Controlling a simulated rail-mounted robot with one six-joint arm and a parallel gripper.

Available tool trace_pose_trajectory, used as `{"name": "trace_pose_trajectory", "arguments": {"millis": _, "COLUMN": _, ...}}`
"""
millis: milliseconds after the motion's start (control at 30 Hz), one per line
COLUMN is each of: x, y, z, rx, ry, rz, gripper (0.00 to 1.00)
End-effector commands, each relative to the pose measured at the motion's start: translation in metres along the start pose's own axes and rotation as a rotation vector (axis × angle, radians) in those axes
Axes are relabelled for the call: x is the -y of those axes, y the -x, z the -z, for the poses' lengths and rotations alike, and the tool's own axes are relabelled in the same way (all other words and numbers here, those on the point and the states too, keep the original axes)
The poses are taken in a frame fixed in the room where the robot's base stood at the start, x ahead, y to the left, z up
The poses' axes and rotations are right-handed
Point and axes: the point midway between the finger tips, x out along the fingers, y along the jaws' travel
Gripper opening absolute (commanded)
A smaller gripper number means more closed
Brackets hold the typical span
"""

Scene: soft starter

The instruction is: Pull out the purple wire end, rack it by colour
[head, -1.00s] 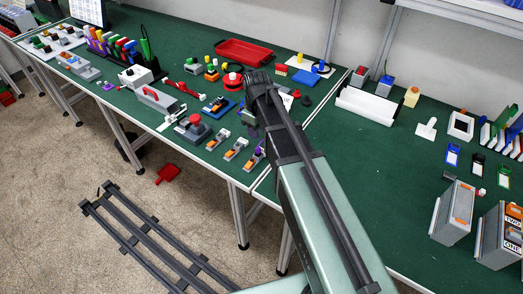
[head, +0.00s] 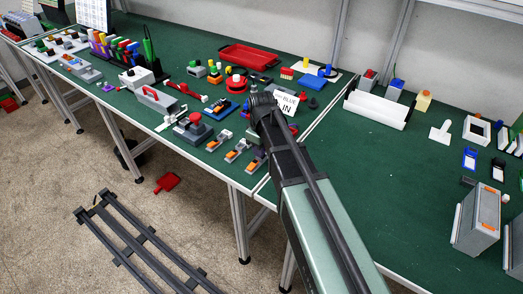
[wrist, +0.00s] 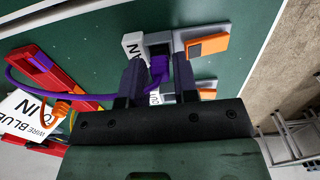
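The purple wire end (wrist: 158,68) stands at a grey and white terminal block (wrist: 172,42) with an orange lever (wrist: 207,45) in the wrist view. Its purple wire runs left toward a red holder (wrist: 40,75). My gripper (wrist: 160,66) has one finger on each side of the purple end, with narrow gaps, so it looks open around it. The depth of contact is hidden. In the head view my gripper (head: 262,100) hides the wire end.
A white "WIRE BLUE IN" label (wrist: 30,115) and an orange wire (wrist: 62,108) lie left. Grey blocks with orange levers (head: 237,150) line the table's front edge in the head view. A red tray (head: 247,55) stands behind; a white trough (head: 377,108) is right.

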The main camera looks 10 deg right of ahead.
Motion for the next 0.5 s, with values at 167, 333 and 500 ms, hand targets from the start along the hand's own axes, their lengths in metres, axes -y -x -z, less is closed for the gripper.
{"name": "trace_pose_trajectory", "arguments": {"millis": 167, "x": 0.0, "y": 0.0, "z": 0.0, "rx": 0.0, "ry": 0.0, "rz": 0.0, "gripper": 0.14}}
{"name": "trace_pose_trajectory", "arguments": {"millis": 333, "x": 0.0, "y": -0.0001, "z": 0.0, "rx": 0.0, "ry": 0.0, "rz": 0.0, "gripper": 0.01}}
{"name": "trace_pose_trajectory", "arguments": {"millis": 500, "x": 0.0, "y": 0.0007, "z": 0.0, "rx": 0.0, "ry": 0.0, "rz": 0.0, "gripper": 0.0}}
